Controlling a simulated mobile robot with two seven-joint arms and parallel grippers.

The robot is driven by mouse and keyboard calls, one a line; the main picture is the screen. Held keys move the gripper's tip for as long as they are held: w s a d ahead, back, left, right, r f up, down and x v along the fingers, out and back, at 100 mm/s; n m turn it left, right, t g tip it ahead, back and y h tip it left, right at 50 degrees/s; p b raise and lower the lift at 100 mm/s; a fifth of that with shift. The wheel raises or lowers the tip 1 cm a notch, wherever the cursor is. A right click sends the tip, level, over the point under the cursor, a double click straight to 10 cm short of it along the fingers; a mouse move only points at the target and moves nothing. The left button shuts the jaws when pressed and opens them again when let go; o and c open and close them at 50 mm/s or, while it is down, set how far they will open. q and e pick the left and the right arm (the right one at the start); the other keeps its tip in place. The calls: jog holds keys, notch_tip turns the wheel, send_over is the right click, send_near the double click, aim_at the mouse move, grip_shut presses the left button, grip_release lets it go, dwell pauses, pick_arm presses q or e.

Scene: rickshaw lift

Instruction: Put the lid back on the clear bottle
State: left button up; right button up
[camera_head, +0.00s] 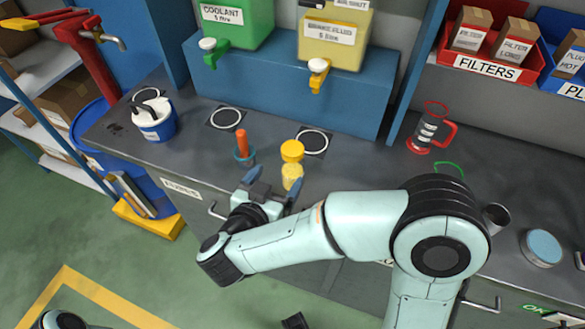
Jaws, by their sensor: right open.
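A small bottle (291,178) with pale yellow contents stands on the grey bench, partly hidden by my right gripper. A yellow lid (292,150) shows right at its top; I cannot tell whether it is seated on it. My right gripper (271,179) is open, its two dark blue fingers pointing away from me at the bench's front edge. One finger overlaps the bottle in the picture; I cannot tell whether they touch.
An orange-handled item with a teal ring (243,157) stands just left of the bottle. A white tub (154,119) is farther left. A red-handled jug (427,129) and blue-topped tin (542,247) are right.

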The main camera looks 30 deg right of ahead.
aim_at(285, 168)
jog(key=x, duration=0.5)
jog(key=d, duration=0.1)
jog(key=w+d+f, duration=0.2)
jog(key=shift+d+b, duration=0.3)
jog(key=shift+b, duration=0.1)
jog(key=shift+w+d+f, duration=0.1)
jog(key=shift+w+d, duration=0.2)
jog(key=shift+d, duration=0.05)
